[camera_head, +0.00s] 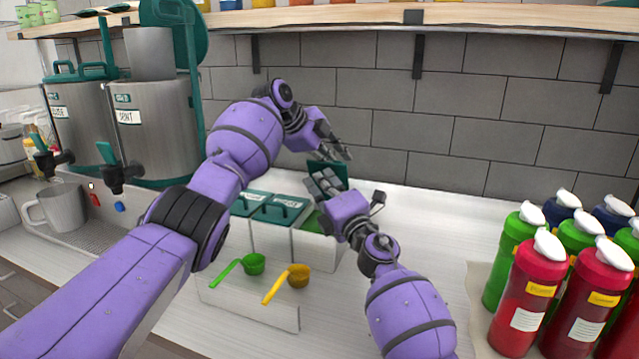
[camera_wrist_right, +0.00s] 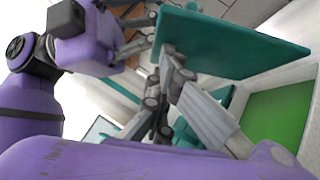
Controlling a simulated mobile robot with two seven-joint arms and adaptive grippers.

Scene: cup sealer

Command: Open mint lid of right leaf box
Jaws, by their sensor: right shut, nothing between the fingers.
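The right leaf box (camera_head: 318,250) shows green leaves (camera_head: 322,222) inside, and its opening is uncovered. Its teal lid (camera_head: 329,169) stands raised, tilted up above the box. The lid (camera_wrist_right: 232,45) fills the top of the right wrist view, with the green contents (camera_wrist_right: 282,120) below it. My right gripper (camera_head: 322,183) is shut and empty, in front of the lid and close to it; I cannot tell whether they touch. My left gripper (camera_head: 338,147) is above and behind the lid; it also shows beside the lid in the right wrist view (camera_wrist_right: 143,35). Its opening is unclear.
Closed teal-lidded boxes (camera_head: 282,209) stand left of the open one. A green scoop (camera_head: 253,263) and a yellow scoop (camera_head: 298,276) lie in front. Steel dispensers (camera_head: 155,128) stand left, sauce bottles (camera_head: 527,290) right. The counter (camera_head: 430,225) between is clear.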

